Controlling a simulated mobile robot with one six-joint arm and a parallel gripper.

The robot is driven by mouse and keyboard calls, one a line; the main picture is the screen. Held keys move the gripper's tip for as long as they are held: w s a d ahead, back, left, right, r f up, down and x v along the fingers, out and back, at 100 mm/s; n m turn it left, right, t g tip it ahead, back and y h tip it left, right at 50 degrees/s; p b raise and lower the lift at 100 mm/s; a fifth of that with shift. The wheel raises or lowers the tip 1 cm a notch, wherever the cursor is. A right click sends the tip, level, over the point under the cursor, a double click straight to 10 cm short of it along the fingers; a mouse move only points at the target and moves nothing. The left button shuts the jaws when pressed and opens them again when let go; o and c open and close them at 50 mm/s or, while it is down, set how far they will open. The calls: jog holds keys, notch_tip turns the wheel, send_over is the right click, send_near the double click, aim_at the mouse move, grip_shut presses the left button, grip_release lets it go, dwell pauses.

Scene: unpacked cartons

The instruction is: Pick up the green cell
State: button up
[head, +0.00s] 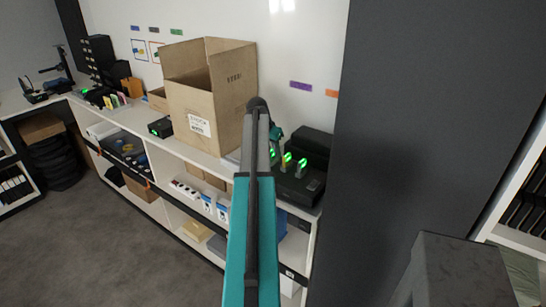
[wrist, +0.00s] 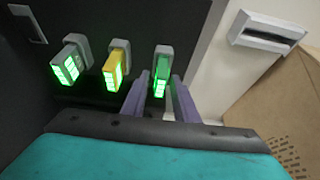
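The green cell (wrist: 162,72) stands in a black charger (wrist: 90,112) in the wrist view, its lit green end facing the camera. My gripper (wrist: 158,90) is open, with one purple-grey finger on each side of the green cell. I cannot tell whether the fingers touch it. A yellow cell (wrist: 116,62) and a grey-white cell (wrist: 70,62) stand in the same charger to the left. In the head view the charger (head: 296,190) is on the shelf top, with the yellow cell (head: 287,164) and grey-white cell (head: 301,168). My arm mostly hides the gripper there.
A large open carton (head: 210,95) stands left of my arm on the white shelf top (head: 180,148). A black box (head: 310,147) is behind the charger. A dark panel (head: 420,100) rises on the right.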

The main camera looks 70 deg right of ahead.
aim_at(272, 150)
grip_shut()
jog(key=shift+r, duration=0.15)
jog(key=shift+r+b, duration=0.55)
jog(key=shift+r, duration=0.2)
jog(key=shift+w+r+b, duration=0.1)
jog(key=shift+r+b, duration=0.4)
jog(key=shift+r, duration=0.4)
jog(key=w+a+b, duration=0.2)
jog(key=w+a, duration=0.2)
jog(key=w, duration=0.2)
jog(key=w+a+r+b, duration=0.1)
jog(key=w+a+b, duration=0.1)
jog(key=w+a, duration=0.2)
jog(key=w, duration=0.3)
jog(key=shift+w+r, duration=0.2)
jog(key=shift+w, duration=0.1)
